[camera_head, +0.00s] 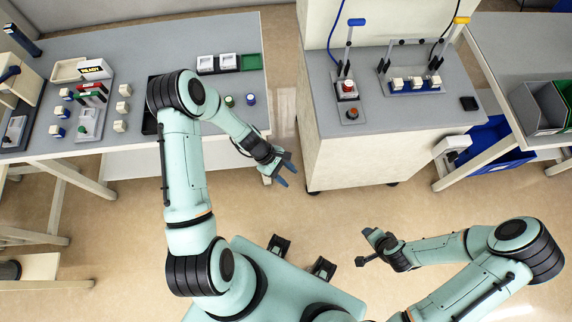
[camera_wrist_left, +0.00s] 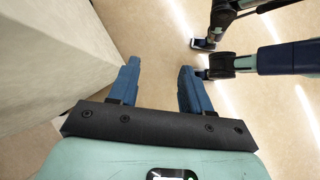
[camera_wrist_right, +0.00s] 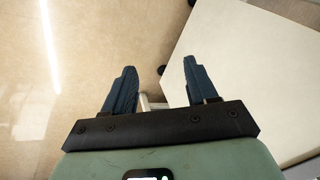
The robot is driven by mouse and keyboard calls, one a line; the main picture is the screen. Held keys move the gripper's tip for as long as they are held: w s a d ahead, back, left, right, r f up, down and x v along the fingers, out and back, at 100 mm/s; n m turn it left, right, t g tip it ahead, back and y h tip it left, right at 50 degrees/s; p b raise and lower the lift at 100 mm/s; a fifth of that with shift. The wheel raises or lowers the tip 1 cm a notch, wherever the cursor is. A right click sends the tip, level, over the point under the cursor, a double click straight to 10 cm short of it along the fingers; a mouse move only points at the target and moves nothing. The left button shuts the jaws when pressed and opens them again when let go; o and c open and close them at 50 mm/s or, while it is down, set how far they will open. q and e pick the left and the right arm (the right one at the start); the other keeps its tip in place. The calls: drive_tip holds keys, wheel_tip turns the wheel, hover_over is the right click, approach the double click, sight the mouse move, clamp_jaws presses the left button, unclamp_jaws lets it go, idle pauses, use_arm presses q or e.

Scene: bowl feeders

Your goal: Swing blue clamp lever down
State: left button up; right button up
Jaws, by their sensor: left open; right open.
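The blue clamp lever (camera_head: 351,38) stands upright on the grey top of the white cabinet in the head view, its blue handle at the top. A white block with a red part (camera_head: 348,88) sits at the foot of this clamp. My left gripper (camera_head: 286,170) is open and empty, over the floor in front of the left table, to the left of and below the cabinet. My right gripper (camera_head: 365,248) is low over the floor in front of the cabinet, apart from it. Both fingers of each gripper show spread in the wrist views, with nothing between them.
A yellow-handled clamp lever (camera_head: 457,36) stands upright to the right, beside several white blocks on a blue fixture (camera_head: 414,88). A left table (camera_head: 225,95) holds blocks and trays. Bins (camera_head: 540,110) stand right.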

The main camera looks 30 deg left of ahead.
use_arm(q)
drive_tip(key=shift+s+f, duration=0.2)
drive_tip(key=shift+s, duration=0.1)
idle(0.4)
